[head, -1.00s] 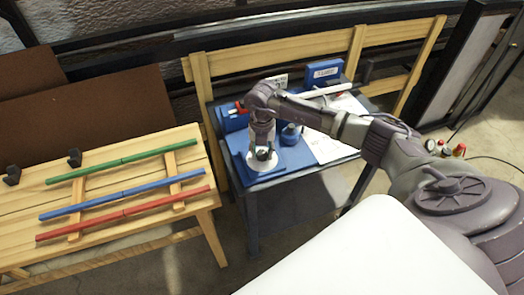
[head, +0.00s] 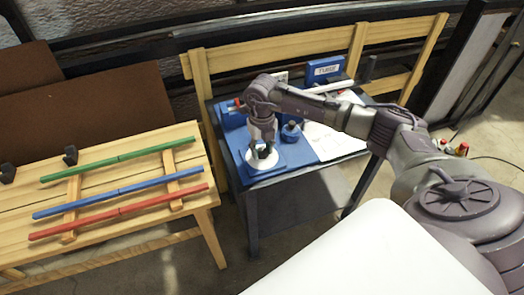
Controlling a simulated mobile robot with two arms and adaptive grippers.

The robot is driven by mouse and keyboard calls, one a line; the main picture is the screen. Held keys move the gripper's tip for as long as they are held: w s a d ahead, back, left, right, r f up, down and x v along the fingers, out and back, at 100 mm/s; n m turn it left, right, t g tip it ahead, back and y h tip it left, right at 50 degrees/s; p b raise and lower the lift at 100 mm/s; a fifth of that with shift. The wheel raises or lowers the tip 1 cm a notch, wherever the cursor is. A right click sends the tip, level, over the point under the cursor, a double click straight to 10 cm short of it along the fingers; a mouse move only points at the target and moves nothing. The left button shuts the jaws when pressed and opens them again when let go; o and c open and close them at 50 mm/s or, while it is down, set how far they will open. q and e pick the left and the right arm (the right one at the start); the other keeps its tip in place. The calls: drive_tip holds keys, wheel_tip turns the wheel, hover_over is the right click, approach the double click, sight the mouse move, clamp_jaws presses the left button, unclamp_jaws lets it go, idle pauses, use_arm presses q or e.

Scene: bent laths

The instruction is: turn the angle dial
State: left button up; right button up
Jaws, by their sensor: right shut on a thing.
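The angle dial (head: 262,165) is a white disc on a blue base plate at the front left of the small dark table (head: 252,210). My right gripper (head: 263,153) points down over the disc. It is shut on the dial's knob, which is mostly hidden between the fingers. The right arm reaches in from the right across the table. My left gripper is not in view.
A blue knob-like piece (head: 291,132) stands close to the right of my gripper. Green (head: 120,157), blue (head: 120,190) and red (head: 120,208) laths lie on the wooden bench (head: 205,200) at left.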

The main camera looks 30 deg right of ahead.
sight(262, 151)
drive_tip(key=shift+n+b, duration=0.6)
drive_tip(key=shift+n, duration=0.9)
drive_tip(key=o, duration=1.1)
drive_tip(key=shift+o, duration=0.2)
wheel_tip(262, 151, up, 12)
